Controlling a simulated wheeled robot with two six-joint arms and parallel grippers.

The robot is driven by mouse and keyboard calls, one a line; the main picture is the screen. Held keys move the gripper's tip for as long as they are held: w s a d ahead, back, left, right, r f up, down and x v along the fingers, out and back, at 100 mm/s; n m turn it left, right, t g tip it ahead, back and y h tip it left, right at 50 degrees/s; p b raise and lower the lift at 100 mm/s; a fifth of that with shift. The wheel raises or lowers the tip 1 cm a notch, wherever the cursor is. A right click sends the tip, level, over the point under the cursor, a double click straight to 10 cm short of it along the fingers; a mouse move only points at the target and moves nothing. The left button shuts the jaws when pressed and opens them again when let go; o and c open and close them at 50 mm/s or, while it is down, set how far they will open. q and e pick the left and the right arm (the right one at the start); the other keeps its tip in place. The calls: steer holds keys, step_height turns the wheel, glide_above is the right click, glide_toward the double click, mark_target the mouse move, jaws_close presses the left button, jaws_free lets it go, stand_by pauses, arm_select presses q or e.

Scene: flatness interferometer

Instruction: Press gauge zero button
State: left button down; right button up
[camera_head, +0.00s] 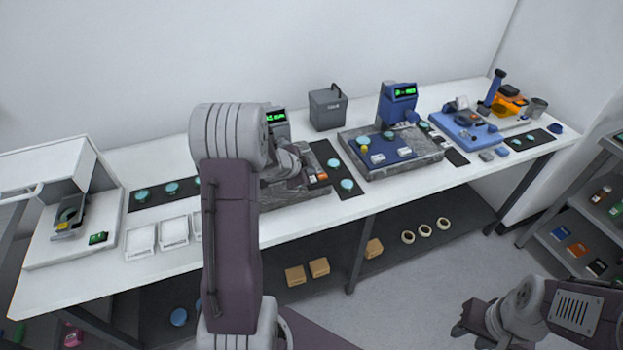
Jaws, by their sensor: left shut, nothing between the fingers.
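A grey gauge with a lit green display (276,116) stands at the back of a dark stone plate (300,200), partly hidden behind my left arm. A second gauge, blue with a green display (402,92), stands on another stone plate to the right. My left gripper (303,172) is over the nearer-left stone plate, in front of the grey gauge, shut and empty. Small orange-marked pieces (322,177) lie by its fingertips; contact cannot be told. No zero button can be made out clearly. My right gripper (468,320) hangs low over the floor at lower right, away from the table.
A grey bin (327,109) stands between the gauges. Dark mats with teal discs (172,188), white trays (174,231) and a white cabinet (70,190) fill the left. A blue device (465,128) is at right. Boxes and rings sit on the lower shelf.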

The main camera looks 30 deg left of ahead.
arm_select(q)
steer(key=shift+f, duration=0.1)
stand_by(0.4)
steer(key=shift+f, duration=0.35)
steer(key=shift+f+b, duration=0.45)
steer(key=shift+b, duration=0.2)
stand_by(0.3)
stand_by(0.4)
steer(key=shift+r+p, duration=0.9)
steer(key=shift+p, duration=0.15)
step_height(320, 180, up, 5)
steer(key=p, duration=0.5)
steer(key=shift+r+p, duration=0.1)
steer(key=shift+p, duration=0.2)
